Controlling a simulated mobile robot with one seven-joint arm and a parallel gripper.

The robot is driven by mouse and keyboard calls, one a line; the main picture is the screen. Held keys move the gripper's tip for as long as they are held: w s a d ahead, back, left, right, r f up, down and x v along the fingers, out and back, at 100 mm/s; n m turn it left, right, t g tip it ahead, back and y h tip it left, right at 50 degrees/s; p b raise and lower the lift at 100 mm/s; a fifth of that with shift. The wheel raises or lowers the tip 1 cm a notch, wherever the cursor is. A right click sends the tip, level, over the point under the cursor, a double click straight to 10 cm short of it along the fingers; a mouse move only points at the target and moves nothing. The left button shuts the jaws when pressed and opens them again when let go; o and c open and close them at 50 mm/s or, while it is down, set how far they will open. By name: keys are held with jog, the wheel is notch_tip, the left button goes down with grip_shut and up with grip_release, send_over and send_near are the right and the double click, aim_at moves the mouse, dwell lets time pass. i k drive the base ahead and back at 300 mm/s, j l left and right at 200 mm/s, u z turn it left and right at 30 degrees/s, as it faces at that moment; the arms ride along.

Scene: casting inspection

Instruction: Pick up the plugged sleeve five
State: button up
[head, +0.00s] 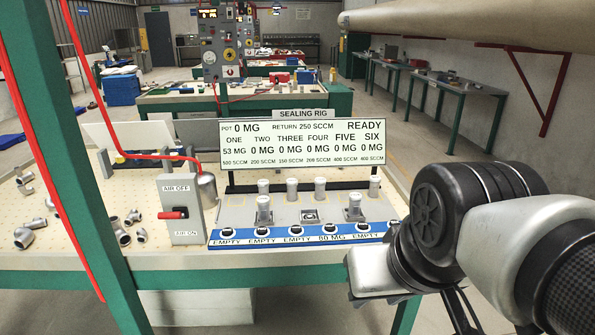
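Small pale cylindrical sleeves stand on the grey sealing rig below the display board. Upright pieces show in the back row at left (263,187), second (292,189), third (320,189) and far right (374,187). Two more stand nearer the front, at left (264,207) and right (354,205), on blocky bases. No number is readable on any sleeve, so I cannot tell which is five. My gripper (375,273) is at the lower right, in front of the rig's right end and apart from the sleeves. Its fingers are not clearly visible, and my arm hides part of the bench.
The display board (304,143) reads READY. A blue strip (298,232) with small round cups reads EMPTY except one, 80 MG. An air switch box (180,210) with a red lever, a hose, a green post (75,170) and loose pipe fittings (123,237) are at left.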

aim_at(355, 198)
jog(key=i+l, duration=0.25)
jog(key=i, duration=0.15)
jog(key=i+l, duration=0.25)
jog(key=i, duration=0.2)
jog(key=i+l, duration=0.25)
jog(key=i, duration=0.15)
